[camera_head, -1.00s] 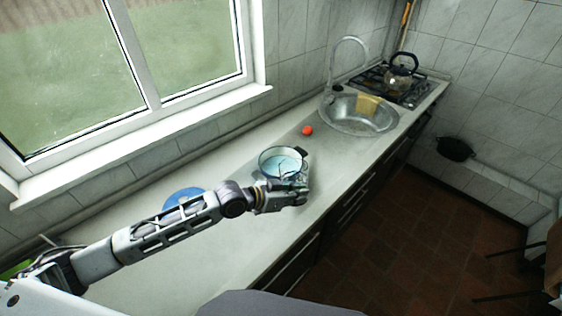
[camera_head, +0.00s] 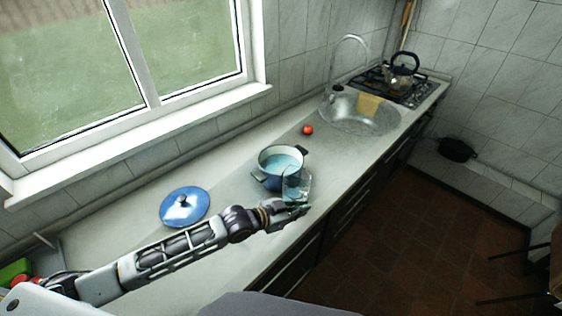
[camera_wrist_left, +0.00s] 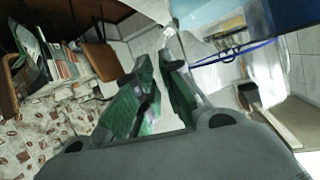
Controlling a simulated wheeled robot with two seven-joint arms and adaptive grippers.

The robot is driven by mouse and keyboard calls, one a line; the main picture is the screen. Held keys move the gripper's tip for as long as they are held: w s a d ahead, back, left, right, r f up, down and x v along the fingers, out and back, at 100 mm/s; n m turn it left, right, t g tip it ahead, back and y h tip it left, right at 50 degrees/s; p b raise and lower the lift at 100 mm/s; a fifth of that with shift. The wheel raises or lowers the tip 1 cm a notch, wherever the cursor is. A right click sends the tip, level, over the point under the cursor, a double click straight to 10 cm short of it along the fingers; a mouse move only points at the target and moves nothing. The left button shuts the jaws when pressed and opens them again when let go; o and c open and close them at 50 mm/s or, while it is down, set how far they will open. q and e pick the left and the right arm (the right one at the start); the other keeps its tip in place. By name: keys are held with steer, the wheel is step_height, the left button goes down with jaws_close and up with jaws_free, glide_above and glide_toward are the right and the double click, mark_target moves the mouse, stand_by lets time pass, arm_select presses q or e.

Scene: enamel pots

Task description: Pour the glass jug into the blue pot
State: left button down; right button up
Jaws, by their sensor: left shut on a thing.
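The blue pot (camera_head: 268,181) stands on the counter, open, with two dark handles and a pale blue inside. I cannot tell how much liquid is in it. The clear glass jug (camera_head: 297,183) is at the pot's front right side, looks about upright and overlaps the pot's edge in the head view. My left gripper (camera_head: 299,208) is shut on the jug at the counter's front side. In the left wrist view its green-padded fingers (camera_wrist_left: 160,75) show, with a blue surface at the top right. My right gripper is not in view.
A blue lid (camera_head: 186,206) with a knob lies on the counter left of the pot. A small red ball-like thing (camera_head: 308,130) lies behind the pot. The sink (camera_head: 358,115) and a kettle (camera_head: 402,68) on the stove are farther back. The counter (camera_head: 235,185) between lid and pot is clear.

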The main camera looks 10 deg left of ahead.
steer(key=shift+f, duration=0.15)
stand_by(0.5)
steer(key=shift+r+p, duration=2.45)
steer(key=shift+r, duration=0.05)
